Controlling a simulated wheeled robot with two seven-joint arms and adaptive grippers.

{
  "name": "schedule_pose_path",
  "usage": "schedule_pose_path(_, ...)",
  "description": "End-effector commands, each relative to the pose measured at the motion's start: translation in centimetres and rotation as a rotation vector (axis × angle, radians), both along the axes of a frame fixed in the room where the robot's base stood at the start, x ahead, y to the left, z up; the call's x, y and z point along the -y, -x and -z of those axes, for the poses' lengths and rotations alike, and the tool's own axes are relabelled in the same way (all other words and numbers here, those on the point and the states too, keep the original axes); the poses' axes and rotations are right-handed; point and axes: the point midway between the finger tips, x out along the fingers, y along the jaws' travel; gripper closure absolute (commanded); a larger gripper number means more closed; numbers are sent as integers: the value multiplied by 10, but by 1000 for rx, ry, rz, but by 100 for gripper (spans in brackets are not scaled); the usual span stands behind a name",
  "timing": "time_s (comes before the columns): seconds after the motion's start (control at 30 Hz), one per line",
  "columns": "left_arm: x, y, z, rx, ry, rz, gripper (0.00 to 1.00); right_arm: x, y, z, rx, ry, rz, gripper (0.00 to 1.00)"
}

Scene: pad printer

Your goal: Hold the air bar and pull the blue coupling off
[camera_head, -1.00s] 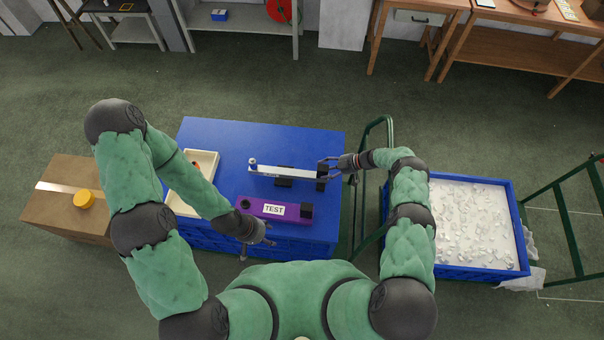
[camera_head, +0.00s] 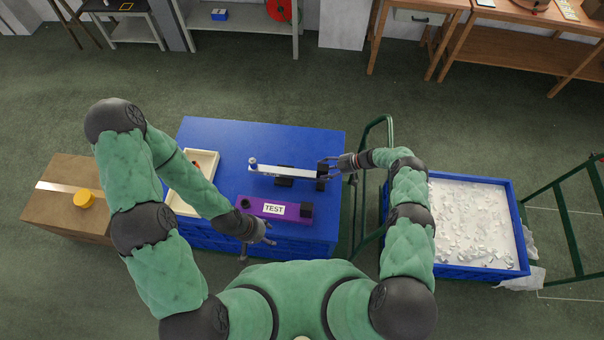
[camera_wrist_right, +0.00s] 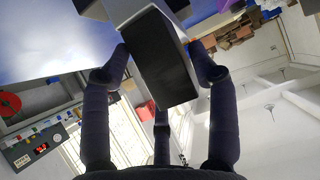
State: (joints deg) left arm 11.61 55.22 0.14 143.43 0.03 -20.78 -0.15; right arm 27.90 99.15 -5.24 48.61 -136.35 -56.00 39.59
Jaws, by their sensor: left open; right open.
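The air bar (camera_head: 285,171) is a pale, narrow bar lying left to right on dark supports on the blue table. A small bluish piece, likely the coupling (camera_head: 253,162), stands at its left end. My right gripper (camera_head: 326,170) is at the bar's right end. In the right wrist view its open fingers (camera_wrist_right: 163,68) stand on either side of the bar's dark end (camera_wrist_right: 162,62); I cannot tell whether they touch it. My left gripper (camera_head: 264,236) is open and empty near the table's front edge, in front of the purple TEST block and apart from the bar.
The purple TEST block (camera_head: 292,210) lies in front of the bar. A cream tray (camera_head: 208,161) is at the table's left, partly behind my left arm. The blue table (camera_head: 235,135) is clear at the back. A green rail (camera_head: 390,135) stands right of the table.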

Motion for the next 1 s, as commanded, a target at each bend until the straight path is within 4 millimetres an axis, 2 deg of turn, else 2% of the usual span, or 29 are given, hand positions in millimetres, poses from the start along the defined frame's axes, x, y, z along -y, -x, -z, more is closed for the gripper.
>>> schedule_pose_path(0.07,0,0,0,0,0,0,47,0,0,0,0,0,0,43)
schedule_pose_path(0.2,0,0,0,0,0,0,47,0,0,0,0,0,0,83)
schedule_pose_path(0.27,0,0,0,0,0,0,47,0,0,0,0,0,0,99)
schedule_pose_path(1.0,0,0,5,0,0,0,47,0,0,1,2,1,0,99)
